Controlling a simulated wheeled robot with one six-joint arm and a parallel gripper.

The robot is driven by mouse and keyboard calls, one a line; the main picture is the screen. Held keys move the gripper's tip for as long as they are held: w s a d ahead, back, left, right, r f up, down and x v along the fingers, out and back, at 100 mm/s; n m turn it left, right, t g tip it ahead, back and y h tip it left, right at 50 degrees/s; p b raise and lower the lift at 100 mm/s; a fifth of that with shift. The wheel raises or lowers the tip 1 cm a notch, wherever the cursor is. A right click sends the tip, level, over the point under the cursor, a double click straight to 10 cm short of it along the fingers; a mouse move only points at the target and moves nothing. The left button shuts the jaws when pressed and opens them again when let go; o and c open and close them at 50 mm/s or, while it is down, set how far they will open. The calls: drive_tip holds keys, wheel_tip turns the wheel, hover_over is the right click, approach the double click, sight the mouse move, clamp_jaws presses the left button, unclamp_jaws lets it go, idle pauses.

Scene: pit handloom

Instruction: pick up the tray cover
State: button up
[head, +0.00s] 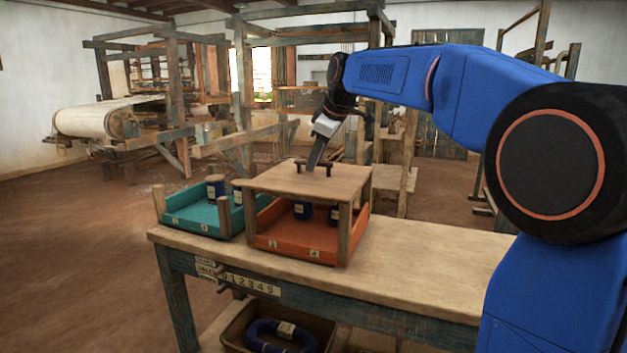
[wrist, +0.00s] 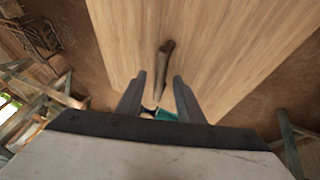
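The tray cover (head: 275,180) is a flat pale wooden board with corner legs, standing over the orange tray (head: 290,245) on the bench. A short dark handle (head: 327,164) rises from its top. In the wrist view the board (wrist: 215,40) fills the middle, with the brown handle (wrist: 165,65) on it. My gripper (head: 312,165) points down at the handle. In the wrist view the fingers (wrist: 162,85) are spread, with the handle's near part between them and a gap on each side. Whether the fingertips reach down around the bar is unclear.
A teal tray (head: 200,228) with blue-wrapped spools and corner posts stands to the left of the orange tray. Blue spools (head: 303,211) show under the cover. The bench top (head: 430,262) is clear to the right. A bin (head: 232,335) with a blue coil sits below.

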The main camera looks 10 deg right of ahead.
drive_tip(key=shift+w+f, duration=0.15)
drive_tip(key=shift+f, duration=0.1)
clamp_jaws()
drive_tip(key=shift+r, duration=0.1)
idle(1.2)
